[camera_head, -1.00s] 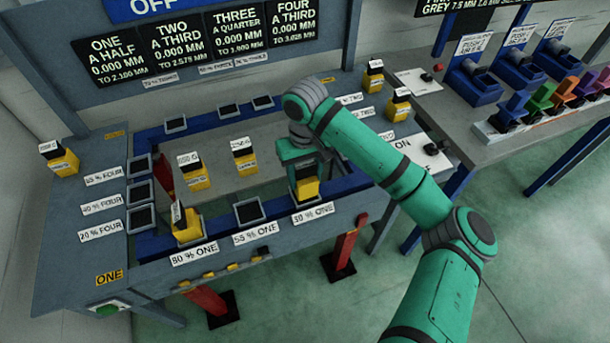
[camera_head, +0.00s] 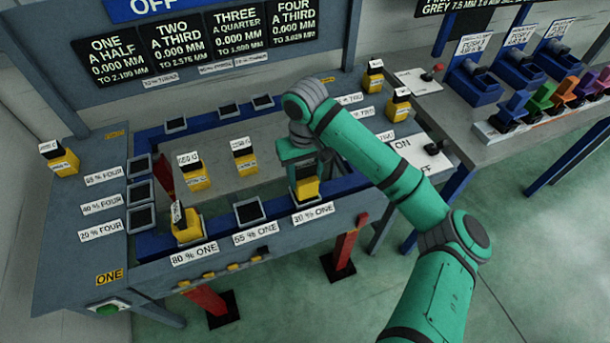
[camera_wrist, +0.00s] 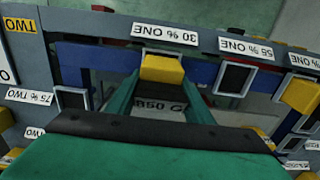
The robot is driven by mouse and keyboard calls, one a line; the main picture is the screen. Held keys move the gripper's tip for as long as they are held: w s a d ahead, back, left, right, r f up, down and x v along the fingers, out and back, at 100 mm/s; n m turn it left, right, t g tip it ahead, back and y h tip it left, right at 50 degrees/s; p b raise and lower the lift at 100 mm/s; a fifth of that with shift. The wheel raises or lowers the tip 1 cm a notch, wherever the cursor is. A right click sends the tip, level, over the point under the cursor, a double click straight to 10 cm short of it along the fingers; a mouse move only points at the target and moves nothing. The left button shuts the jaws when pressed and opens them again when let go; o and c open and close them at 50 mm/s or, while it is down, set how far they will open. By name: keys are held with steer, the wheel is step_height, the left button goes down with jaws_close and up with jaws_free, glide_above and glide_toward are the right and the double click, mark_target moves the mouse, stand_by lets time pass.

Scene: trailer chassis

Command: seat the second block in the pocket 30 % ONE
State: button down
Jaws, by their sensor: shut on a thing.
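My gripper (camera_head: 302,163) is shut on a yellow block (camera_head: 307,188) with a dark top, over the pocket by the label 30 % ONE (camera_head: 313,214). In the wrist view the block (camera_wrist: 162,69) sits between the green fingers, with a white tag reading 850 G (camera_wrist: 158,105) near the gripper. The block hides the pocket, so I cannot tell whether it is fully down. Another yellow block (camera_head: 186,229) stands in the pocket by the label 80 % ONE (camera_head: 194,254).
The pocket by 55 % ONE (camera_head: 249,211) is empty. Two yellow blocks, one at left (camera_head: 195,175) and one at right (camera_head: 245,160), stand inside the frame. More blocks (camera_head: 62,160) stand at the far left and right. My arm covers the frame's right side.

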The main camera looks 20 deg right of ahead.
mark_target(305, 165)
steer(key=shift+f, duration=1.2)
stand_by(0.6)
steer(key=c, duration=0.8)
jaws_free()
step_height(305, 165, up, 11)
steer(key=shift+f, duration=0.1)
